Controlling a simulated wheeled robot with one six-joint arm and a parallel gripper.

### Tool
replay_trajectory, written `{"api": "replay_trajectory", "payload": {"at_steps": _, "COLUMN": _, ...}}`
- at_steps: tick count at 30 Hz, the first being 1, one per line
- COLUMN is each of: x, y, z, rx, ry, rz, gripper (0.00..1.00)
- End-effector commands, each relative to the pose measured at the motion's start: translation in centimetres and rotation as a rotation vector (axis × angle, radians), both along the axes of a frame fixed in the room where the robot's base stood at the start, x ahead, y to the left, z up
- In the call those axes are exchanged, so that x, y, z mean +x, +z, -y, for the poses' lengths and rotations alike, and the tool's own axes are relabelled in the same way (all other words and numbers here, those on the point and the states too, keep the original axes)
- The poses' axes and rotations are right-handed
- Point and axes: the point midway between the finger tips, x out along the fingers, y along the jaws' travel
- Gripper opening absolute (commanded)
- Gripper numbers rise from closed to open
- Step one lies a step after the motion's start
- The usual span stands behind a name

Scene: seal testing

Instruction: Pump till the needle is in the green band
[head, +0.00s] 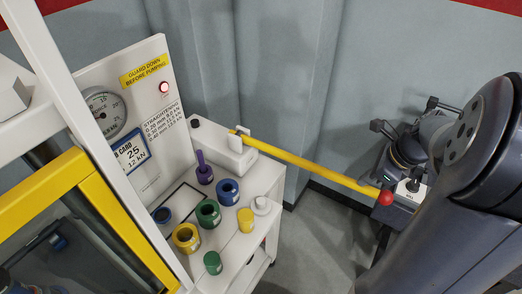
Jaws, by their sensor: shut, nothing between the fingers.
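The round dial gauge (105,110) is on the white panel at left, partly cut by a white post. Its needle and any green band are too small to read. The yellow pump lever (305,162) runs from the white pump block (220,146) out to the right. It slopes down in the picture to a red ball knob (387,197). My gripper (384,212) is at the knob end, shut with nothing held. Its fingers are dark and small, partly behind the knob, so I cannot tell whether they touch it.
A red lamp (164,87) glows beside a yellow "guard down before pumping" sign (144,71). A yellow guard frame (95,185) stands at left. Several coloured rings and plugs, including a green ring (208,213), sit on the white bench (232,262). Floor right of the bench is clear.

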Motion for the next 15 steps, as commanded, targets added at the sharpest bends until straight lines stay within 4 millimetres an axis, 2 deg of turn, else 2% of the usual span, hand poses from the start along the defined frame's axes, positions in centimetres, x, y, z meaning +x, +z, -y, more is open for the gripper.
{"api": "replay_trajectory", "payload": {"at_steps": 1, "x": 0.0, "y": -0.9, "z": 0.0, "rx": 0.001, "ry": 0.000, "rz": -0.002, "gripper": 0.00}}
{"api": "replay_trajectory", "payload": {"at_steps": 15, "x": -0.2, "y": -5.1, "z": 0.1, "rx": 0.001, "ry": 0.000, "rz": -0.003, "gripper": 0.00}}
